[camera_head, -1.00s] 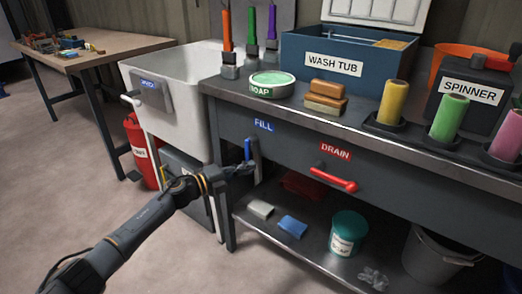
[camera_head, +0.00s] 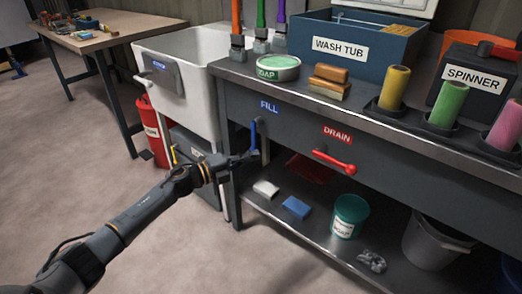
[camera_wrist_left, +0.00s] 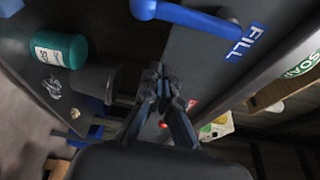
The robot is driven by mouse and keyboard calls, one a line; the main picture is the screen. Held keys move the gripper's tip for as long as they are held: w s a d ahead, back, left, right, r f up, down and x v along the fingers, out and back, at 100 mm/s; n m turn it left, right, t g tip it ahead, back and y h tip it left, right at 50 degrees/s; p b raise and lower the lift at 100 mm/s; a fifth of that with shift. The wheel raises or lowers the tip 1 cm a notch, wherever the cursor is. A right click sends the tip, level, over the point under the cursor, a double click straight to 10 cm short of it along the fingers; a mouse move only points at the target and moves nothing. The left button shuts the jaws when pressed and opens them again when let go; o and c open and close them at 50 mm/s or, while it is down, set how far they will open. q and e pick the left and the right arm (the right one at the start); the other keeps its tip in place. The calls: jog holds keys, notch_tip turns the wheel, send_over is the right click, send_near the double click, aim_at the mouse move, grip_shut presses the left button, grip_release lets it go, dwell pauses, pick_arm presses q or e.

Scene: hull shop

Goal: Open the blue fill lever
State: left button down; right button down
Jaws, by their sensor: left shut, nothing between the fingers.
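The blue fill lever (camera_head: 253,136) is on the dark bench front, below the blue FILL label (camera_head: 268,106). It stands roughly upright in the head view. In the left wrist view the blue lever (camera_wrist_left: 185,14) crosses the top edge, beside the FILL label (camera_wrist_left: 243,40). My left gripper (camera_head: 252,156) is at the lever's lower end in the head view. In the wrist view its fingers (camera_wrist_left: 160,72) are shut and empty, with a gap between them and the lever. Whether they touch it elsewhere is unclear. My right gripper is not in view.
The red drain lever (camera_head: 333,161) is right of the blue one, under the DRAIN label (camera_head: 337,134). The white sink (camera_head: 185,85) stands to the left. The lower shelf (camera_head: 300,231) holds sponges and a teal tub (camera_head: 349,215). The floor in front is clear.

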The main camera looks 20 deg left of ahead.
pick_arm(q)
jog(key=v, duration=0.6)
jog(key=shift+a+f, duration=0.15)
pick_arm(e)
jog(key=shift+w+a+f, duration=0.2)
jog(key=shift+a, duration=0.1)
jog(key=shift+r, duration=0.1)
